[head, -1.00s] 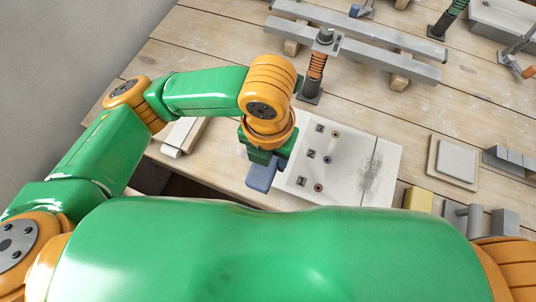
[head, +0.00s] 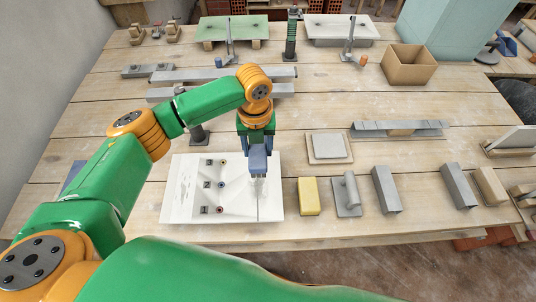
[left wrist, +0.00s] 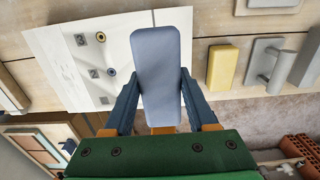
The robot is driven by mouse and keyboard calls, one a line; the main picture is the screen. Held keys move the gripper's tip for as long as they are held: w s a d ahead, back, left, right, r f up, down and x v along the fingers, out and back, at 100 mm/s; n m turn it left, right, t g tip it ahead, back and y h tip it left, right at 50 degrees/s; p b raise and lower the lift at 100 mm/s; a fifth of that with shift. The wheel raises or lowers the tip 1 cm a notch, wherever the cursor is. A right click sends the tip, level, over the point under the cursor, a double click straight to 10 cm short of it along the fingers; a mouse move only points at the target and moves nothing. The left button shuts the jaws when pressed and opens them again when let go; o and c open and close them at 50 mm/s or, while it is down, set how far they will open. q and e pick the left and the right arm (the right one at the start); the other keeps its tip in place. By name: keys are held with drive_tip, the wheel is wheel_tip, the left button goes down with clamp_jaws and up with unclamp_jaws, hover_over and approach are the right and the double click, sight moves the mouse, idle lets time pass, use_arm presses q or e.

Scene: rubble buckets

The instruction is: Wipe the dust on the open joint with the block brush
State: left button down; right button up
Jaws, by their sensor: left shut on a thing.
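The white board (head: 184,196) lies flat near the bench's front edge, with several small printed squares and coloured rings. Its open joint (head: 258,212) is a thin line near the right side, with grey dust (head: 260,188) around it. My left gripper (head: 257,146) is shut on the blue-grey block brush (head: 258,162) above the dusty strip. The brush also fills the middle of the left wrist view (left wrist: 157,75), between both fingers, and hides part of the board. I cannot tell whether the brush touches the board. My right gripper is not in view.
Right of the board are a yellow block (head: 309,196), a grey float with a handle (head: 347,195) and a grey bar (head: 386,190). A square grey tile (head: 328,146) lies behind them. Grey rails (head: 215,75) and a cardboard box (head: 408,66) are farther back.

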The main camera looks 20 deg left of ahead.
use_arm(q)
drive_tip(key=shift+a, duration=0.6)
drive_tip(key=shift+r+p, duration=0.1)
drive_tip(key=shift+p, duration=0.45)
drive_tip(key=f+b, duration=0.1)
drive_tip(key=f, duration=0.1)
drive_tip(key=f+b, duration=0.3)
drive_tip(key=f, duration=0.2)
drive_tip(key=shift+d, duration=0.35)
drive_tip(key=shift+s+f, duration=0.15)
drive_tip(key=shift+f, duration=0.05)
drive_tip(key=s+r+p, duration=0.1)
drive_tip(key=p, duration=0.2)
drive_tip(key=shift+s+d+r, duration=0.1)
drive_tip(key=shift+s, duration=0.1)
drive_tip(key=s+p, duration=0.2)
drive_tip(key=s+d+p, duration=0.1)
drive_tip(key=s, duration=0.1)
drive_tip(key=shift+d+f, duration=0.1)
drive_tip(key=shift+f, duration=0.15)
drive_tip(key=shift+s+d+f, duration=0.15)
drive_tip(key=shift+s+d, duration=0.05)
drive_tip(key=shift+s, duration=0.3)
drive_tip(key=shift+f, duration=0.1)
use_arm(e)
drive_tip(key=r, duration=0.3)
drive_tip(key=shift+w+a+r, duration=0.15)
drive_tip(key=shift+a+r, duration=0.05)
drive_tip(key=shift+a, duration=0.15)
